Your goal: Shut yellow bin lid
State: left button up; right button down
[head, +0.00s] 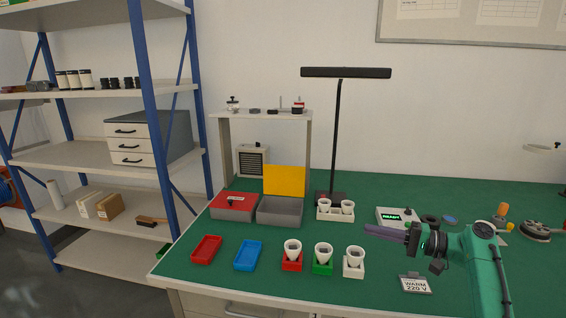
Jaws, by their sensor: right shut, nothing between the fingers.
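The yellow lid (284,180) stands upright, open, at the back edge of a grey bin (280,211). The bin sits on the green bench top, and its inside looks empty from here. My right gripper (370,230) comes in from the right above the bench, its fingers pointing left. It is shut and empty, well to the right of the bin and not touching the lid. My left gripper is not in view.
A red-lidded bin (233,205) stands directly left of the grey bin. Red (206,250) and blue (248,255) trays lie in front. Several bulb cups stand front centre, with a white double holder (335,213) right of the bin. A black lamp (337,130) rises behind it.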

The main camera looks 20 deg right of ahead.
aim_at(278, 180)
jog(key=i, duration=1.4)
